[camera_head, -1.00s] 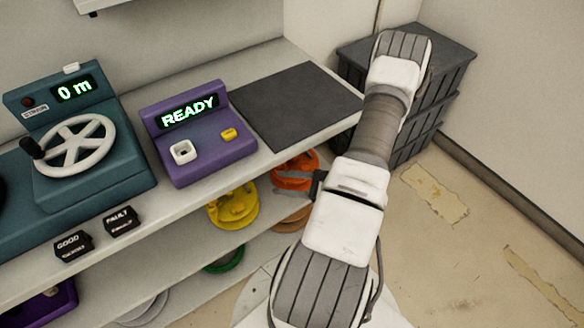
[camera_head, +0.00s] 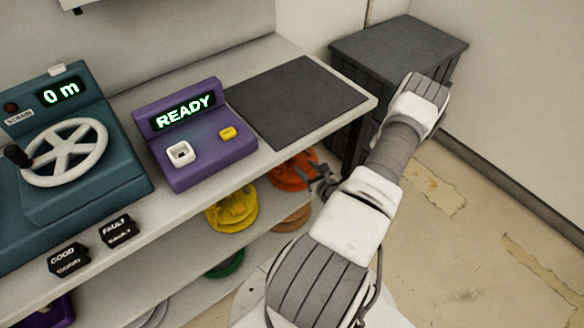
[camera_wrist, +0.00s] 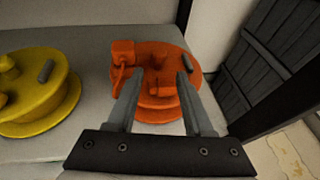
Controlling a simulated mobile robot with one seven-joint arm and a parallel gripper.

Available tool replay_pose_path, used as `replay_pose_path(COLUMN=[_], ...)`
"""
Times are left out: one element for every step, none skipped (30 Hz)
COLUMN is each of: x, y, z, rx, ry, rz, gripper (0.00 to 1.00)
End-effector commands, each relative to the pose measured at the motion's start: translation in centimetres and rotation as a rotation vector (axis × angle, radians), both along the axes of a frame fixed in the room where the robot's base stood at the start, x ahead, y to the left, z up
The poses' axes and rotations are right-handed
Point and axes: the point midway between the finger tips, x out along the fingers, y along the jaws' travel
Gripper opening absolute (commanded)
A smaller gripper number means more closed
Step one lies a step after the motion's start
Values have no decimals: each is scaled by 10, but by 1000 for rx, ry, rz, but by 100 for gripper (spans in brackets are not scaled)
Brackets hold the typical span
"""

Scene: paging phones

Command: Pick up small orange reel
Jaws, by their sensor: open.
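The small orange reel (camera_wrist: 160,62) lies on a shelf under the counter. In the wrist view it is just beyond my gripper (camera_wrist: 158,80), whose two fingers are apart and overlap the reel's near part in the picture. I cannot tell whether they touch it. In the head view the reel (camera_head: 291,172) is partly hidden by the counter edge, with my gripper (camera_head: 318,178) at its right side. The gripper is open and holds nothing.
A yellow reel (camera_wrist: 38,92) sits left of the orange one on the same shelf; it also shows in the head view (camera_head: 232,208). A darker orange reel (camera_head: 293,218) and a green one (camera_head: 226,264) are lower. The counter (camera_head: 205,190) overhangs the shelf.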

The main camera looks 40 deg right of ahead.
Motion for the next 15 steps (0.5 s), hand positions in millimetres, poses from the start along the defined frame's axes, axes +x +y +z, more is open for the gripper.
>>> replay_pose_path(x=[9,13,18,22,24,27,29,30,31,33,36,40,45,50,56], y=[-2,-4,-6,-6,-7,-8,-9,-9,-10,-10,-11,-12,-12,-14,-15], z=[-5,-7,-9,-10,-11,-11,-12,-12,-12,-13,-14,-15,-16,-17,-19], rx=[-1,0,-1,-1,1,0,0,1,1,1,0,0,0,0,-1], ry=[-1,-1,-1,0,0,0,0,0,0,0,0,0,-2,-2,-1], rz=[1,0,1,1,2,1,0,0,0,0,0,1,1,2,1], gripper=[52,52,52,52,52,52,52,52,52,52,52,52,52,52,52])
